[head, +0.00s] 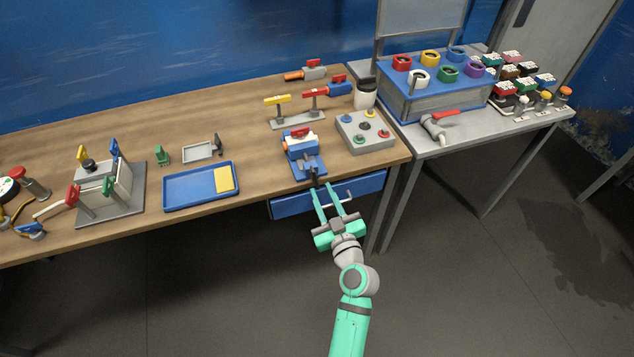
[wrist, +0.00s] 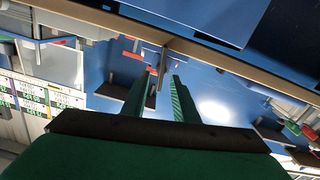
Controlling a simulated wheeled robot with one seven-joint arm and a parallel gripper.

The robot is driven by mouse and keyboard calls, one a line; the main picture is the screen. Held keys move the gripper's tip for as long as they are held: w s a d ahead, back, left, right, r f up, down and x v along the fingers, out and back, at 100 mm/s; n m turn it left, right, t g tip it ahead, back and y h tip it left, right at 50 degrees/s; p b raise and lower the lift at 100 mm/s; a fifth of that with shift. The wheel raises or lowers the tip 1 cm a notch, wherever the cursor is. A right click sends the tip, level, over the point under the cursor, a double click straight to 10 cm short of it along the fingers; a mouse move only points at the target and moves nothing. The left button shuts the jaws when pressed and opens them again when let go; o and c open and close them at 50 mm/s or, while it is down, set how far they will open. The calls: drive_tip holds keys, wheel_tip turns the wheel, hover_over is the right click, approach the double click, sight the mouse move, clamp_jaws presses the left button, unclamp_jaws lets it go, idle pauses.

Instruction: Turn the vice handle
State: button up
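The blue vice (head: 305,163) stands at the front edge of the wooden table, with a white and red piece at its top. A small dark part, apparently the vice handle (head: 314,175), sticks out at its front. My gripper (head: 324,188) is just in front of it, its two green fingers apart. In the wrist view, my gripper (wrist: 160,84) shows the fingers open with a gap between them. A thin grey bar (wrist: 162,62), likely the handle, stands in line with this gap. I cannot tell whether the fingers touch it.
A blue drawer (head: 350,193) with a light handle is under the table edge, close to my gripper. A grey button box (head: 365,133) stands right of the vice, and a blue tray (head: 190,188) lies to the left. The floor in front is clear.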

sight(316, 181)
drive_tip(key=x, duration=0.5)
drive_tip(key=shift+s+a, duration=0.1)
drive_tip(key=shift+a, duration=0.1)
drive_tip(key=shift+s, duration=0.1)
clamp_jaws()
